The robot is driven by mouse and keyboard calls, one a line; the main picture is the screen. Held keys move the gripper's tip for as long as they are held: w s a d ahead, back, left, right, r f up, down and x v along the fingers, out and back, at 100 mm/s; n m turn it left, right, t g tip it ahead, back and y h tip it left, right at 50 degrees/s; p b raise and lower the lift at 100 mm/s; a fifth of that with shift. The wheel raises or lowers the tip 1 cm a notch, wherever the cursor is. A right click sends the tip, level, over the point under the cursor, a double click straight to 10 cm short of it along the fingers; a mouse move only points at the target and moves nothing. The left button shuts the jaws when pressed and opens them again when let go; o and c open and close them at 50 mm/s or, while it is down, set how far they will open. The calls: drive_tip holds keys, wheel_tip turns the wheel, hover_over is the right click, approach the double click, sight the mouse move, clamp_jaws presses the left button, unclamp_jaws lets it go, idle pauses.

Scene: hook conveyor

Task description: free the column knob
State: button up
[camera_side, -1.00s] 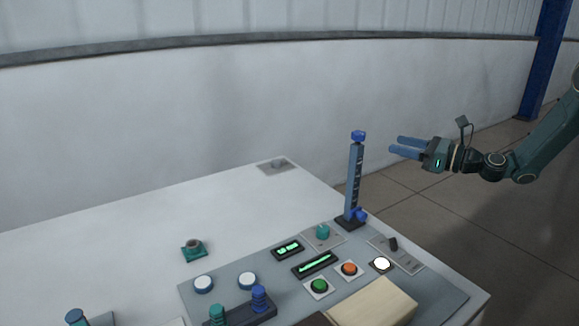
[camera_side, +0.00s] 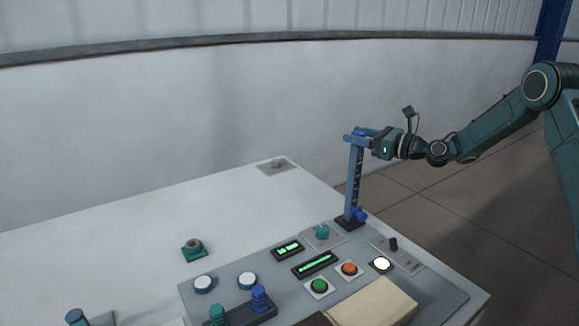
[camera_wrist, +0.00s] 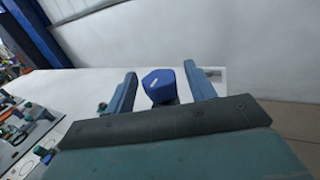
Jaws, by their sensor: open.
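A slim blue-grey column (camera_side: 354,185) stands upright on a dark base at the back right of the control panel. A blue knob (camera_wrist: 160,85) sits on top of the column; in the side view my fingers partly hide it. A second blue knob (camera_side: 361,214) is low on the column beside its base. My gripper (camera_side: 358,135) is level at the column's top. In the wrist view its open fingers (camera_wrist: 162,88) stand on either side of the top knob, with a gap visible on both sides.
The panel (camera_side: 235,286) carries a green button (camera_side: 319,286), an orange button (camera_side: 349,268), lit displays (camera_side: 315,264), a teal knob (camera_side: 322,231) and a black lever (camera_side: 393,243). A pale block (camera_side: 372,303) lies at the front. The white table (camera_side: 110,240) is mostly clear behind the panel.

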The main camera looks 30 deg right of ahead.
drive_tip(key=shift+w, duration=0.1)
drive_tip(key=shift+c, duration=0.3)
drive_tip(key=c, duration=0.9)
drive_tip(key=shift+o, duration=0.2)
drive_tip(key=shift+y, duration=0.3)
drive_tip(key=shift+n, duration=0.5)
drive_tip(key=shift+w+n+g+y, duration=0.1)
drive_tip(key=shift+n+g+y, duration=1.5)
drive_tip(key=shift+y, duration=0.7)
drive_tip(key=shift+r+n+g+y, duration=0.1)
drive_tip(key=shift+n+g+y, duration=0.2)
drive_tip(key=shift+y, duration=0.1)
drive_tip(key=shift+d, duration=0.1)
